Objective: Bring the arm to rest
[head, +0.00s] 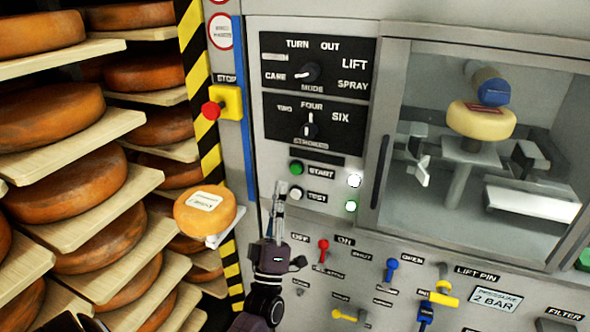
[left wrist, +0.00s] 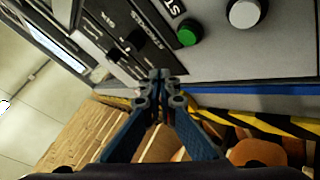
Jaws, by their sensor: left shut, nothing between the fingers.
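My left gripper (head: 280,192) is shut and empty in the head view. Its fingertips are in front of the machine panel, just left of the white TEST button (head: 296,193) and below the green START button (head: 297,168). I cannot tell whether the fingertips touch the panel. In the left wrist view the closed fingers (left wrist: 160,76) point toward the panel, with the green button (left wrist: 188,34) and the white button (left wrist: 243,13) above and to the right. My right gripper is not in view.
Shelves of orange cheese wheels (head: 72,182) fill the left. A labelled cheese (head: 205,211) sits on a small support close left of my gripper. Knobs, levers and a red switch (head: 323,244) stick out from the panel. A glass-fronted chamber (head: 425,75) holds another cheese (head: 482,121).

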